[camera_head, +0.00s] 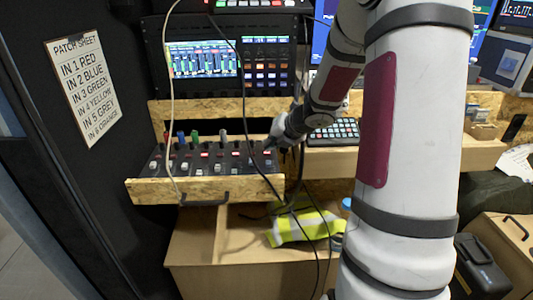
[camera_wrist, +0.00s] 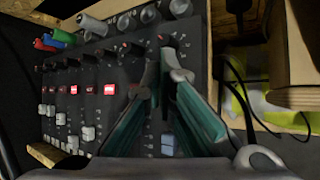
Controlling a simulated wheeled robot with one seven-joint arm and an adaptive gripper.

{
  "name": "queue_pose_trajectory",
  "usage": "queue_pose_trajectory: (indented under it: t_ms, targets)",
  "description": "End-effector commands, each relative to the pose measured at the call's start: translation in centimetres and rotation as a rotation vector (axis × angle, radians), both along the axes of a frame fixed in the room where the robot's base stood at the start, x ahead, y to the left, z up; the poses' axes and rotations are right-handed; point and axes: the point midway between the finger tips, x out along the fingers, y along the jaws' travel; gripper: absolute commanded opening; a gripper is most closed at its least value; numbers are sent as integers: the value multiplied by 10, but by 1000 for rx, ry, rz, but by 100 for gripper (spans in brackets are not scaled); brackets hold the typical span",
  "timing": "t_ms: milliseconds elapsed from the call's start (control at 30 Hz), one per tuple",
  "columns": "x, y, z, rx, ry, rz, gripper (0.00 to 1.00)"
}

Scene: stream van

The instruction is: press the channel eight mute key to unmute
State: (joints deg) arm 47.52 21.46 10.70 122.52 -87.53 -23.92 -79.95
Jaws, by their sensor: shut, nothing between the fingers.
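The mixer (camera_head: 165,163) sits on a wooden pull-out shelf, with knobs, faders and red-lit mute keys. In the wrist view the mixer panel (camera_wrist: 128,50) fills the left and middle, and several mute keys (camera_wrist: 109,89) glow red. My gripper (camera_wrist: 166,60) is shut and empty, its green-padded fingertips together over the right-end channel strip, below its top knobs. A fader (camera_wrist: 168,141) shows between the fingers. The fingers hide the channel eight mute key, so its light cannot be seen. In the head view my gripper (camera_head: 272,143) is at the mixer's right end; contact cannot be told.
Coloured cable plugs (camera_wrist: 55,40) stand at the mixer's back left. Dark and white cables hang across the shelf front. A wooden block edge (camera_wrist: 293,60) lies right of the mixer. A small keypad (camera_head: 335,132) and a yellow vest (camera_head: 305,227) are nearby.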

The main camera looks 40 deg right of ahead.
Motion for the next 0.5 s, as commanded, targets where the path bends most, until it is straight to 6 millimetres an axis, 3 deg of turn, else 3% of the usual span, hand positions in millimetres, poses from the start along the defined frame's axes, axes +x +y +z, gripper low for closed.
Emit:
queue_pose_trajectory:
  t_ms: [500]
  targets:
    - [0,0,-5,0,0,0,0]
